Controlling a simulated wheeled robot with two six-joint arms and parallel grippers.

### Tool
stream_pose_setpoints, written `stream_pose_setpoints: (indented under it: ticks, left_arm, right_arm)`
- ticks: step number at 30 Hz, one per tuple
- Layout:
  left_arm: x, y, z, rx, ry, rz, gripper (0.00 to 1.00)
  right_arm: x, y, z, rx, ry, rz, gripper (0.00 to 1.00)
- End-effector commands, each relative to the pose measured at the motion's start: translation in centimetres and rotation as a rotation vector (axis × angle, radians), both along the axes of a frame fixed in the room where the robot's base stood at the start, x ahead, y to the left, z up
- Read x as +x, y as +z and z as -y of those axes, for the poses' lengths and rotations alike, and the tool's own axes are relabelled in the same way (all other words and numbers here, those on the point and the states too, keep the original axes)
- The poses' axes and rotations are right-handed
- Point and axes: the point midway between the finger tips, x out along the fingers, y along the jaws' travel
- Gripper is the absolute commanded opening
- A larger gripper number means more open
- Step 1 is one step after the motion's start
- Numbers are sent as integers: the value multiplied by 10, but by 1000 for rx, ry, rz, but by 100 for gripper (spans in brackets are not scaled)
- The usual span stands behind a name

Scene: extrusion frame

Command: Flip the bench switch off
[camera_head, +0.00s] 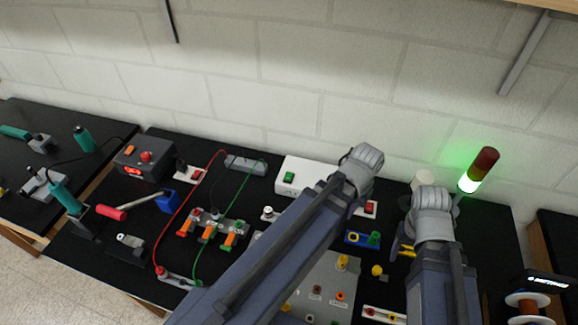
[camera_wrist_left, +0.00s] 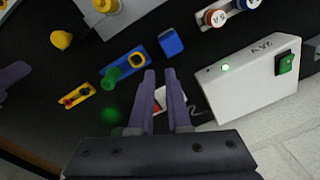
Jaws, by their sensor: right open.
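The switch, a small red rocker on a white base (camera_head: 370,207), lies at the back of the bench just right of my left wrist. In the left wrist view the switch (camera_wrist_left: 158,100) shows red and white between and behind my left fingers, partly hidden. My left gripper (camera_wrist_left: 160,72) points at it with its fingers a little apart and nothing held; contact cannot be told.
A white 24 V box (camera_head: 305,172) with a green rocker stands left of my left wrist. A signal tower (camera_head: 477,172) glows green at the back right. Blue block (camera_wrist_left: 171,42), green knob (camera_wrist_left: 110,78) and yellow parts lie close by. Red and green leads run at left.

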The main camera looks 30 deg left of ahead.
Motion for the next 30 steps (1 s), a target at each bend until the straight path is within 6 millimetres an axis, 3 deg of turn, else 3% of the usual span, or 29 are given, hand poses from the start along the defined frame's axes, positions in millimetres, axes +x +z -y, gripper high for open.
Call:
stream_pose_setpoints:
  ticks: [1, 3, 6, 15, 21, 30]
  left_arm:
    - [11, 19, -20, -7, 43, 13, 9]
    - [22, 32, -44, -20, 95, 31, 1]
    - [34, 49, -82, -32, 168, 59, 0]
    - [51, 90, -182, -50, 346, 136, 0]
    - [51, 101, -216, -54, 403, 162, 0]
    - [51, 102, -224, -54, 416, 169, 0]
  right_arm:
    - [0, 19, 0, 0, -1, 0, 64]
    - [0, 32, 0, 1, -2, 0, 64]
    - [0, 49, 0, 1, -3, -1, 64]
    - [0, 88, 0, 1, -7, -1, 64]
    - [0, 99, 0, 1, -8, -1, 64]
    - [0, 99, 0, 1, -8, -1, 64]
